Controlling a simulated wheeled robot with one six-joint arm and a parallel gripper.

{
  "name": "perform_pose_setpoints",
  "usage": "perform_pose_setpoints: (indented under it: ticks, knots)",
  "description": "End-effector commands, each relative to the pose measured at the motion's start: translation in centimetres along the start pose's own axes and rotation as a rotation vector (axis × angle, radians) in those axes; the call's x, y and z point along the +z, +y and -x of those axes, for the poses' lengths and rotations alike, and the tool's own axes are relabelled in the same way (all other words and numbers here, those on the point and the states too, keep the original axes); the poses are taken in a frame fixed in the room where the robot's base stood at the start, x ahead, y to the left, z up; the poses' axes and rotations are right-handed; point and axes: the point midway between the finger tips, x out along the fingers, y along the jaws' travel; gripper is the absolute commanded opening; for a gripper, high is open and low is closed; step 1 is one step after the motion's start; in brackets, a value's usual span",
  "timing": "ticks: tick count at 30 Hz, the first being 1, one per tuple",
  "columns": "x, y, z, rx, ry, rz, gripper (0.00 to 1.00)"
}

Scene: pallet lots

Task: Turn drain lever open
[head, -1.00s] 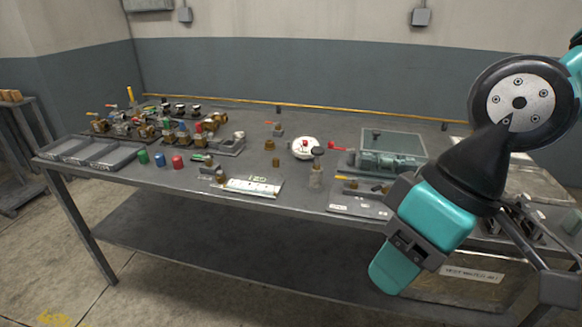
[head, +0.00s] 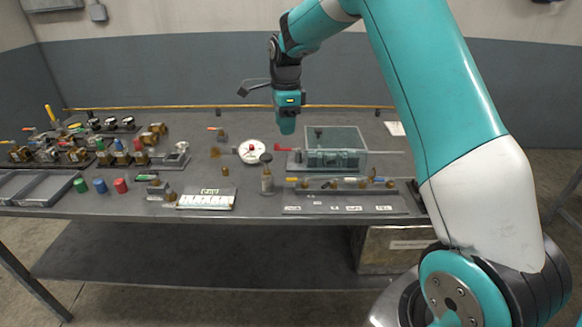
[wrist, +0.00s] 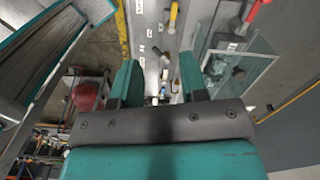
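My gripper (head: 287,125) hangs fingers-down above the back of the table, over the left end of the clear-covered valve unit (head: 336,160). In the wrist view its two teal fingers (wrist: 160,78) are apart, with nothing held between them. A red lever (head: 280,147) sticks out at the unit's left end, below the gripper and apart from it. A red handle (wrist: 258,10) and a yellow handle (wrist: 173,18) show in the wrist view, beyond the fingertips. A strip in front carries small valves with an orange handle (head: 292,179). I cannot tell which lever is the drain lever.
Several valves and coloured caps (head: 100,186) fill the left side near grey trays (head: 45,188). Bare table (head: 190,118) lies along the back.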

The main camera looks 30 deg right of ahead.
Motion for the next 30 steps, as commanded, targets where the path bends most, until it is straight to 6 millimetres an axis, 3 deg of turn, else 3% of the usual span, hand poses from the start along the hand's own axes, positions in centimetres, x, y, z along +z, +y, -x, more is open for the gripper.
perform_pose_setpoints:
  ticks: [4, 11, 24, 30]
  knots:
    - [-2.2, -2.3, -1.2, 0.007, 0.022, -0.214, 0.4]
    - [-2.6, -2.5, -3.8, 0.009, 0.027, -0.257, 0.4]
    - [-2.7, -2.4, -13.6, 0.01, 0.026, -0.252, 0.4]
    - [-2.8, -2.4, -17.0, 0.007, 0.025, -0.251, 0.4]
